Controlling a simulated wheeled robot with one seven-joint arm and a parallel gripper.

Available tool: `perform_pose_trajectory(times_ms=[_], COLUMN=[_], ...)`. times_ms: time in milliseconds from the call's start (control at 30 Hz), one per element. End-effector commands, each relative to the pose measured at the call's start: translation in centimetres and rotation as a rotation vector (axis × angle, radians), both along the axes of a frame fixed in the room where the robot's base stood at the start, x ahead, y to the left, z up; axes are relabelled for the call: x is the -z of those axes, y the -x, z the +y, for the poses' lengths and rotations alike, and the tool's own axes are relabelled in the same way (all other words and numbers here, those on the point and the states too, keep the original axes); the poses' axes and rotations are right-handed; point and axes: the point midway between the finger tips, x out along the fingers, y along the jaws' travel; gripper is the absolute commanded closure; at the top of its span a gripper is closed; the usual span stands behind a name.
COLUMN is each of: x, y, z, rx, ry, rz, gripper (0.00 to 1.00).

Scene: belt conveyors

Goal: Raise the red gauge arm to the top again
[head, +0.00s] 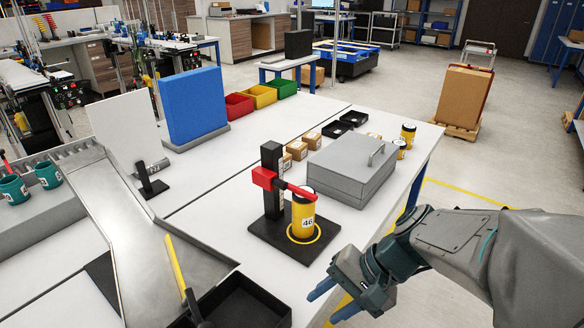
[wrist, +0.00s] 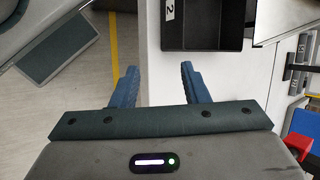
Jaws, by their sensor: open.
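The gauge has a black post (head: 272,170) on a black base plate (head: 262,240) on the white table. Its red arm (head: 290,184) is low on the post and reaches right, across the top of a yellow can (head: 303,216) labelled 46. The can stands upright inside a yellow ring on the plate. Whether the arm touches the can's top is unclear. My gripper (head: 333,299) is open and empty, right of and nearer than the gauge, by the table's edge. In the wrist view its blue fingers (wrist: 160,82) are apart with nothing between them.
A grey lidded case (head: 345,175) stands behind the gauge. Small cardboard boxes (head: 298,150) and more yellow cans (head: 408,134) are farther back. A black tray (head: 245,302) lies at the front, beside a metal chute (head: 150,235). The wrist view shows a black tray marked 2 (wrist: 205,28).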

Motion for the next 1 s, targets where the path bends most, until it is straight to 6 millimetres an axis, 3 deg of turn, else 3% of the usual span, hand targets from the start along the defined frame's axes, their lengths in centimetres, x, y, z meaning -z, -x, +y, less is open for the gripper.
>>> perform_pose_trajectory(times_ms=[100, 233, 500, 733, 867, 1000], x=[-1.0, -2.7, -5.8, -6.7, -6.9, -6.9], y=[-2.2, -5.4, -12.7, -15.2, -15.8, -17.1], z=[1.4, 1.8, -1.9, -4.4, -3.9, -1.9], rx=[0.141, 0.302, 0.624, 0.745, 0.75, 0.747], ry=[-0.221, -0.459, -0.862, -0.988, -0.995, -0.995], rz=[0.063, 0.089, 0.03, -0.026, -0.03, -0.026], gripper=[0.59, 0.59, 0.59, 0.59, 0.59, 0.59])
